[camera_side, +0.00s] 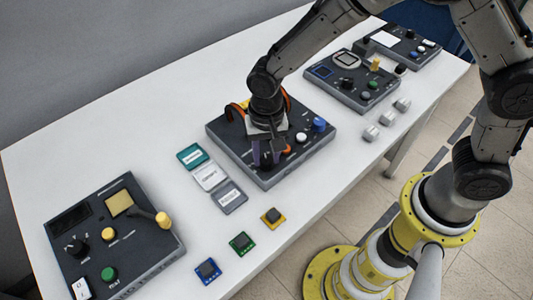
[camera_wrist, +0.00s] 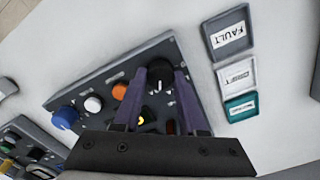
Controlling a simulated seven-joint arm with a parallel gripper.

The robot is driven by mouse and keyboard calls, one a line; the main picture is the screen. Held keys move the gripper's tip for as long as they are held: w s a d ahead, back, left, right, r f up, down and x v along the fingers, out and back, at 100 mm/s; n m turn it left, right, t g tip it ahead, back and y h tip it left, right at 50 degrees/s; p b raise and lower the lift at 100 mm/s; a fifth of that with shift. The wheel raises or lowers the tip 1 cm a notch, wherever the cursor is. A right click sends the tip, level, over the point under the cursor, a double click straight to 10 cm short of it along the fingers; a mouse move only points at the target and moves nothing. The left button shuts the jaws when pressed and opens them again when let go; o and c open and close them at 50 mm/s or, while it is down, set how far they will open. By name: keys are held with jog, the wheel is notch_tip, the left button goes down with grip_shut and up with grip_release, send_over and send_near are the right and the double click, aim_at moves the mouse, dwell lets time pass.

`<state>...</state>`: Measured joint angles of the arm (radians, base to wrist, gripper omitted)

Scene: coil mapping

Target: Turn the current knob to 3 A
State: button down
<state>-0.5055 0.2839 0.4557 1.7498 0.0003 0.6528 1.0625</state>
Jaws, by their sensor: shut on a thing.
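The middle dark panel (camera_side: 222,138) stands on the white table, and it also shows in the wrist view (camera_wrist: 95,85). My gripper (camera_side: 268,158) is low over its front corner. In the wrist view my gripper's (camera_wrist: 160,76) two purple fingers are shut on a black knob (camera_wrist: 159,69), one on each side. A light pointer mark shows on the knob; its scale and label are too small to read, so I cannot tell its setting. Orange (camera_wrist: 119,91), white (camera_wrist: 93,104) and blue (camera_wrist: 65,118) knobs line the same panel edge.
Three labelled trays, teal (camera_side: 191,154), white (camera_side: 209,176) and grey (camera_side: 230,197), lie left of the panel. Blue (camera_side: 208,270), green (camera_side: 241,242) and yellow (camera_side: 273,216) small blocks lie in front. Another panel (camera_side: 150,255) stands front left; more panels stand at the back right.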

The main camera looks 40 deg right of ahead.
aim_at(267, 158)
jog(key=shift+r+m, duration=0.1)
jog(key=shift+m, duration=1)
jog(key=shift+c, duration=2.3)
grip_release()
notch_tip(267, 158, up, 14)
jog(key=shift+d, duration=0.1)
